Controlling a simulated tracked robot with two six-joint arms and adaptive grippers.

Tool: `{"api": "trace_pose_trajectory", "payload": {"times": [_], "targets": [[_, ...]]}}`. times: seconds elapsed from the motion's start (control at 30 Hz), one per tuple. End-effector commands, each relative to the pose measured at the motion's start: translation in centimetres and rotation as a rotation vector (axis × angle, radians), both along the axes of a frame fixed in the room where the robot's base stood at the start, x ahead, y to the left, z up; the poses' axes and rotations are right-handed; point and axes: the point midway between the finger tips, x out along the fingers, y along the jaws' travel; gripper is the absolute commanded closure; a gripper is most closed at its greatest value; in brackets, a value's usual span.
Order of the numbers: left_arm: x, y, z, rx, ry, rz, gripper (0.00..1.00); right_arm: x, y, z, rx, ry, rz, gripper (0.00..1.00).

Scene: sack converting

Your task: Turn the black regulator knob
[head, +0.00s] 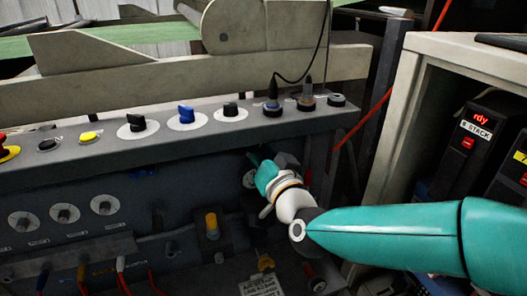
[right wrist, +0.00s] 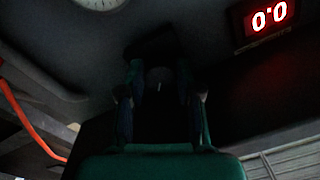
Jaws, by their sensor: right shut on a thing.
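The black regulator knob (right wrist: 159,76) is dim in the right wrist view, with a small pale mark on its face. It sits between the two fingers of my right gripper (right wrist: 160,92), which is shut on it. In the head view my right gripper (head: 264,168) reaches in under the overhanging control panel, against the dark lower front. There the knob itself cannot be told apart from the gripper and the shadow. My left gripper is in neither view.
The sloping control panel (head: 200,148) overhangs the right gripper, carrying several knobs and buttons. A red "0.0" display (right wrist: 268,16) and a round gauge (right wrist: 98,3) sit near the knob. A pale cabinet (head: 408,95) stands to the right. Cables and fittings lie below left.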

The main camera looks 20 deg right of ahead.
Motion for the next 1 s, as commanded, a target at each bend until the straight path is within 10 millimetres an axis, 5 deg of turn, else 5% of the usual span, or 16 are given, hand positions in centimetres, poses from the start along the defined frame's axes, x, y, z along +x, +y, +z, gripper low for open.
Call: {"api": "trace_pose_trajectory", "payload": {"times": [0.13,0.17,0.3,0.73,1.0], "targets": [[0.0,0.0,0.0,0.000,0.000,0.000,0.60,0.1,-0.3,0.3,0.002,-0.007,-0.007,1.00],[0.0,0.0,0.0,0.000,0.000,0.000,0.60,0.1,-0.3,0.3,0.002,-0.007,-0.007,0.64],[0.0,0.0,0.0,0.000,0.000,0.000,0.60,0.1,-0.2,0.2,0.000,-0.005,-0.006,0.41],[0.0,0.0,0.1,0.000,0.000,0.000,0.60,-0.7,-0.1,0.1,-0.001,-0.003,-0.001,0.41],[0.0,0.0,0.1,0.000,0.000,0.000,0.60,-5.1,-0.4,0.0,0.000,-0.004,-0.001,0.41]]}}
